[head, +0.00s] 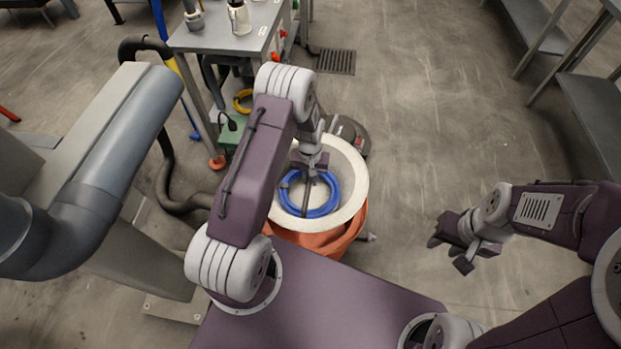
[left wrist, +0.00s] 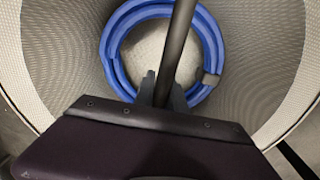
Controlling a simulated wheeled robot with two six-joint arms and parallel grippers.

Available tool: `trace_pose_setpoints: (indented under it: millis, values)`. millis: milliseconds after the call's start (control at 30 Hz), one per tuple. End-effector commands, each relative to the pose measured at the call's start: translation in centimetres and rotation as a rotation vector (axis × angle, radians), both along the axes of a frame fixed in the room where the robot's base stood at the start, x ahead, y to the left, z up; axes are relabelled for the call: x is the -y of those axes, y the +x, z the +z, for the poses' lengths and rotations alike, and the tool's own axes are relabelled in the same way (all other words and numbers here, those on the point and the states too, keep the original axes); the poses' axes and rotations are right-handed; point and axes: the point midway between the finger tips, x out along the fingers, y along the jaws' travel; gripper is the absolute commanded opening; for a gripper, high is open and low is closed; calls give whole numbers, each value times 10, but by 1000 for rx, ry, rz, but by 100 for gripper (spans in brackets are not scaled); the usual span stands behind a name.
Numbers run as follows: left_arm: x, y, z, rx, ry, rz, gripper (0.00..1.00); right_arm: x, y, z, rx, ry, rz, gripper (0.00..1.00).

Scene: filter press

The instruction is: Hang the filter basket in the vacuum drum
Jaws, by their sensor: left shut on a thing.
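The filter basket (head: 358,182), round with a pale rim, is over the orange vacuum drum (head: 318,242). A blue hose coil (head: 327,208) lies inside it. In the left wrist view the basket's mesh wall (left wrist: 258,55) surrounds the blue coil (left wrist: 113,55). My left gripper (head: 308,182) reaches down inside the rim and is shut on a dark bar (left wrist: 179,35) crossing the basket. The basket hides most of the drum's mouth, so I cannot tell whether its rim rests on the drum. My right gripper (head: 448,252) is open and empty, well right of the drum.
A grey metal cart (head: 225,40) with jars stands behind the drum. A large grey pipe (head: 125,140) and a dark hose (head: 163,160) are at left. Shelves (head: 598,105) stand at far right. The floor right of the drum is clear.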

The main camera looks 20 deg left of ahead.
Motion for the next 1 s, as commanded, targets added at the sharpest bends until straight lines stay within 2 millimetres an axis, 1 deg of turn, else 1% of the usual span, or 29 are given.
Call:
trace_pose_setpoints:
  millis: [33,1000]
  values:
    - [0,1,-4,2,1,0,0,0,0,-3,0,0,0,36]
    - [0,1,-45,2,1,0,0,0,0,-32,0,0,0,36]
